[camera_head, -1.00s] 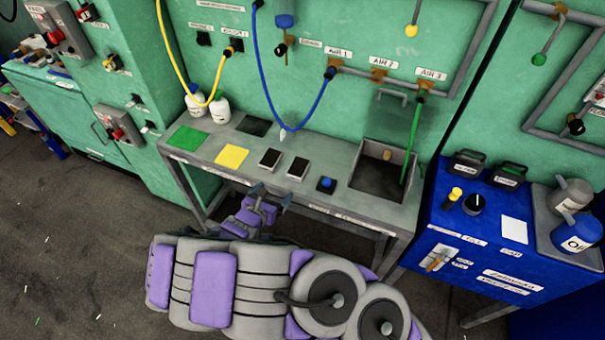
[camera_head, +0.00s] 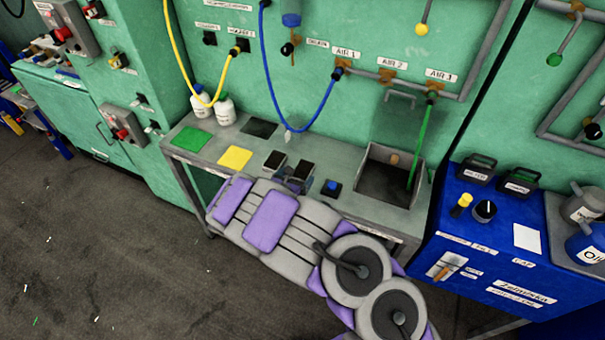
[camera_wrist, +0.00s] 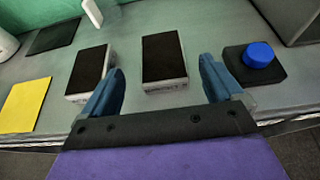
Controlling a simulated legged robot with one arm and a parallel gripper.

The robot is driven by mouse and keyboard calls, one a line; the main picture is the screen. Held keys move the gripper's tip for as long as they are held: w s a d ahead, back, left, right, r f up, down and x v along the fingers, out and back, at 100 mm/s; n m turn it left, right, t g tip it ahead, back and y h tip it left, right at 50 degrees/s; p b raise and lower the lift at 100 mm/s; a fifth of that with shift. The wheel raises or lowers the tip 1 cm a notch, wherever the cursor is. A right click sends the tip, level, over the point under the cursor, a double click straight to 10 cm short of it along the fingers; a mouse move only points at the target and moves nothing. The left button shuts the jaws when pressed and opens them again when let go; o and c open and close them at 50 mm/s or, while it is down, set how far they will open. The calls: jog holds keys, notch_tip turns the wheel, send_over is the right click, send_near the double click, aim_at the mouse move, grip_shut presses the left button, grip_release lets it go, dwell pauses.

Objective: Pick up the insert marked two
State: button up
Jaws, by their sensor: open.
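Two dark-topped inserts with light sides lie side by side on the grey bench. In the wrist view, the left insert (camera_wrist: 88,72) is just left of my left finger, and the right insert (camera_wrist: 164,60) lies ahead between the fingers. The right one has a label on its front side, too small to read surely. My gripper (camera_wrist: 160,88) is open and empty, its blue fingers apart at the bench's front edge. In the head view the inserts (camera_head: 275,160) (camera_head: 301,170) show just beyond my gripper (camera_head: 292,184), which my arm partly hides.
A blue button on a black base (camera_wrist: 256,62) stands right of the fingers. A yellow pad (camera_head: 235,157) and a green pad (camera_head: 192,139) lie left. An open sink-like bin (camera_head: 384,184) is at the bench's right. Hoses hang behind.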

aim_at(301, 172)
jog(key=b+x, duration=0.1)
jog(key=x, duration=0.2)
jog(key=shift+w+d+f, duration=0.2)
jog(key=shift+f, duration=0.15)
jog(key=shift+w+d, duration=0.1)
jog(key=shift+w, duration=0.2)
jog(key=c, duration=1.3)
